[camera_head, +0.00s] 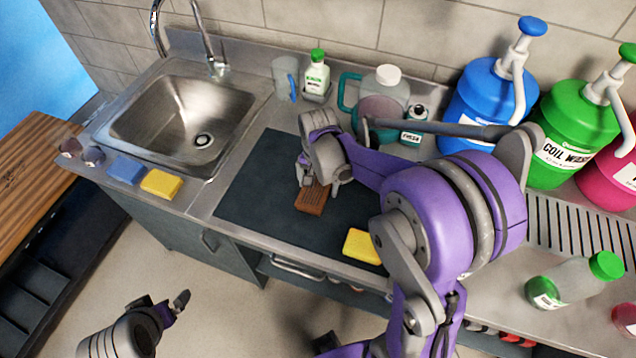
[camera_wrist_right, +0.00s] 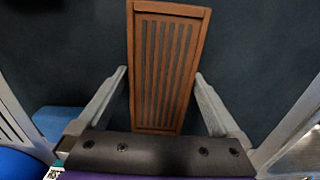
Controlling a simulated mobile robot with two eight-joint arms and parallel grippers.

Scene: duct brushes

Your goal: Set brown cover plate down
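The brown cover plate (camera_head: 312,198), with long slots, is over the dark mat (camera_head: 262,190), close to or on it; any small gap beneath cannot be told. It also shows in the right wrist view (camera_wrist_right: 165,70), lengthwise between the fingers. My right gripper (camera_head: 321,182) points down at the plate, one finger along each long side, tips close against its edges; it also shows in the right wrist view (camera_wrist_right: 161,75). My left gripper (camera_head: 178,303) is low at the left, away from the counter, with its opening unclear.
A yellow sponge (camera_head: 362,246) lies on the mat's front edge, right of the plate. Behind the mat stand a small green-capped bottle (camera_head: 317,78) and a jug (camera_head: 383,95). The sink (camera_head: 190,110) is to the left, with blue and yellow sponges at its front. Large pump bottles stand right.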

